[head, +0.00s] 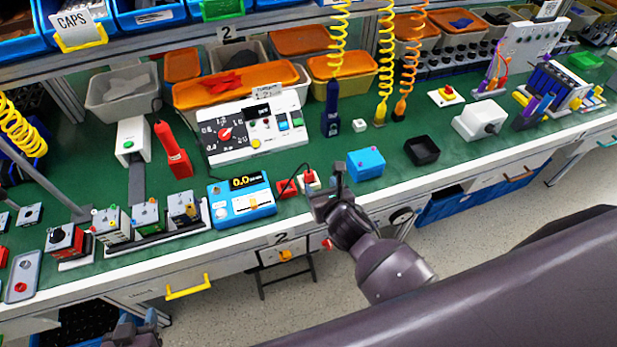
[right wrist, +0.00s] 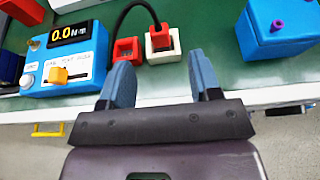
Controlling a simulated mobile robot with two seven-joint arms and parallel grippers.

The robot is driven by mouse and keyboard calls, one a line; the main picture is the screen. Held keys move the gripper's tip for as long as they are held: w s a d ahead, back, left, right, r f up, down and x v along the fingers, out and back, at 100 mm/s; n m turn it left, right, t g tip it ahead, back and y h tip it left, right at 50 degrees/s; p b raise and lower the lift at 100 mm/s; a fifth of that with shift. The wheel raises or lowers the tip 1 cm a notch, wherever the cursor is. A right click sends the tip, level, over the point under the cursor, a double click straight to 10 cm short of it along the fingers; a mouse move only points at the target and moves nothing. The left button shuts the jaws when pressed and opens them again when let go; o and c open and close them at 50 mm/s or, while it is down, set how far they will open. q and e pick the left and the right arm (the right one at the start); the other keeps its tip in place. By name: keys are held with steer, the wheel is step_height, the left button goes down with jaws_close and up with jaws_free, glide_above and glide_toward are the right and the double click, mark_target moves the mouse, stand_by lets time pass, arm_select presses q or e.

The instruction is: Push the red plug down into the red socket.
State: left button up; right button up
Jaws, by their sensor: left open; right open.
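A red plug (right wrist: 160,38) with a black cable on top stands in a white-rimmed block (right wrist: 177,52); in the head view the plug (head: 309,178) is near the table's front edge. I cannot tell how deep it sits. A red block with a dark opening, seemingly the red socket (right wrist: 126,50), is just left of it; it also shows in the head view (head: 287,189). My right gripper (right wrist: 161,78) is open and empty, its fingers in front of the white-rimmed block and apart from it. My left gripper (head: 137,325) is open at the bottom left, far from the plug.
A blue meter (head: 240,202) reading 0.0 stands left of the sockets. A blue box (head: 365,163) stands to the right, with a black tray (head: 422,150) beyond it. A white panel with a red knob (head: 225,134) is behind. Green table lies bare between blue box and plug.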

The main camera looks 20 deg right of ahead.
mark_target(310, 173)
steer(key=x, duration=0.8)
steer(key=shift+w+a+f+b, duration=0.1)
steer(key=shift+a+f+b, duration=0.1)
steer(key=shift+b, duration=0.2)
steer(key=shift+w+f, duration=0.2)
steer(key=shift+w, duration=0.4)
arm_select(q)
steer(key=shift+w+f, duration=0.2)
steer(key=shift+w, duration=0.05)
arm_select(e)
steer(key=c, duration=1)
